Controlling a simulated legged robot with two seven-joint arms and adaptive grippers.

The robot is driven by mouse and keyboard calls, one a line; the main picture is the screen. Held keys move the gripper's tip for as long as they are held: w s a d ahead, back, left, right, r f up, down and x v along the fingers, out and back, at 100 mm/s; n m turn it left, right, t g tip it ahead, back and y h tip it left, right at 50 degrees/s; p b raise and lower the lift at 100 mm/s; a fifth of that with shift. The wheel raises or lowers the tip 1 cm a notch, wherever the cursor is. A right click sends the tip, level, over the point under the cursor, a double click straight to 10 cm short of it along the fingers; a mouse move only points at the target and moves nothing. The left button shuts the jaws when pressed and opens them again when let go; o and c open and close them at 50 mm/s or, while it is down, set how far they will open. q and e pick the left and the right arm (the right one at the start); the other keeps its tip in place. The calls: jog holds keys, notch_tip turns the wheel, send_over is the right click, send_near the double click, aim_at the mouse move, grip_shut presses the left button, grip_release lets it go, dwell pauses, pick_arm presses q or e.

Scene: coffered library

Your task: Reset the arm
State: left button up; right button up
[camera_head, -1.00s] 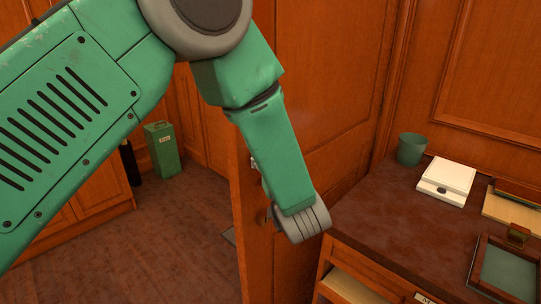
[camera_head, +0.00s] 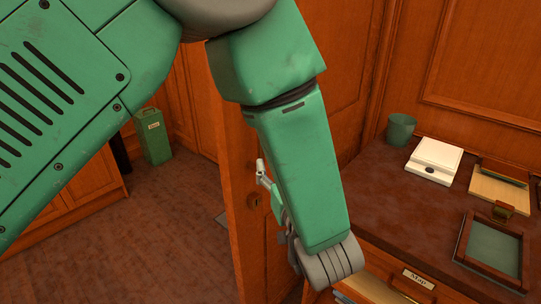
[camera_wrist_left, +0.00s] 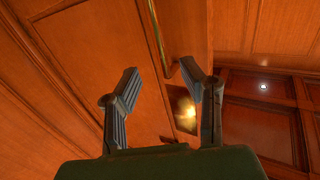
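My green left arm (camera_head: 295,155) crosses the head view from the left, its forearm angled down in front of the wooden door (camera_head: 242,220). My left gripper (camera_head: 280,215) is mostly hidden behind that forearm, close to the door's edge and handle (camera_head: 262,170). In the left wrist view the left gripper (camera_wrist_left: 168,90) has its two dark fingers spread, with nothing between them. Wooden panels and a shiny brass plate (camera_wrist_left: 183,108) show beyond the fingers. My right arm and gripper are not in view.
A desk (camera_head: 385,205) on the right holds a green cup (camera_head: 400,130), a white box-like item (camera_head: 435,158) and trays (camera_head: 492,250). A labelled drawer (camera_head: 400,285) is near the forearm's end. A green bin (camera_head: 152,138) stands on open floor at left.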

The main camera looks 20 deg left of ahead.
pick_arm(q)
jog(key=shift+s, duration=0.2)
dwell(0.3)
jog(key=s+a+f+m+g+h+b, duration=0.1)
jog(key=s+a+f+m+g+h, duration=0.15)
jog(key=f, duration=0.65)
jog(key=s+a+f+m+g+h, duration=0.1)
jog(key=s+a+f+m+h, duration=0.15)
jog(key=f, duration=0.55)
jog(key=s+a+f+m+g+h+b, duration=0.15)
jog(key=f+h, duration=0.25)
jog(key=f, duration=0.5)
jog(key=s+a+f+g, duration=0.1)
jog(key=s+f+g, duration=0.1)
jog(key=s, duration=0.5)
jog(key=s+a+f+m+g+h, duration=0.1)
jog(key=s+a+f+g, duration=0.1)
jog(key=s, duration=0.6)
jog(key=s+a+f+m+g+h, duration=0.1)
jog(key=s+a+f+g, duration=0.1)
jog(key=s+f+g, duration=0.2)
jog(key=s+f, duration=0.2)
jog(key=s, duration=0.1)
jog(key=shift+s+b, duration=0.2)
jog(key=shift+b, duration=0.1)
